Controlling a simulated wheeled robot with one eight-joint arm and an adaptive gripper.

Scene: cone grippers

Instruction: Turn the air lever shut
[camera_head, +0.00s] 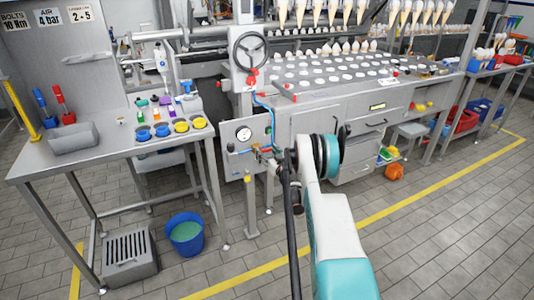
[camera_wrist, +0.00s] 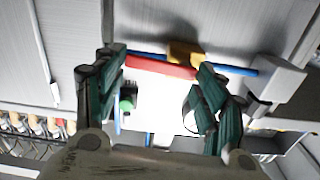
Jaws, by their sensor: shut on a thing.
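The red air lever (camera_wrist: 158,67) lies across the wrist view between my two dark green fingertips. It sits by a brass valve body (camera_wrist: 186,52) on a blue air pipe (camera_wrist: 240,69). My gripper (camera_wrist: 160,72) is shut on the lever, with one finger at each end of it. In the head view my gripper (camera_head: 276,155) is at the machine's front panel, just right of and below the round pressure gauge (camera_head: 243,134). My arm and wrist hide part of the valve there, and the lever's exact angle is hard to tell.
A handwheel (camera_head: 250,51) stands above the panel. A workbench (camera_head: 95,160) with paint cups is at the left, with a blue bucket (camera_head: 185,233) on the floor beside it. An orange container (camera_head: 394,172) lies at the right. The tiled floor in front is mostly clear.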

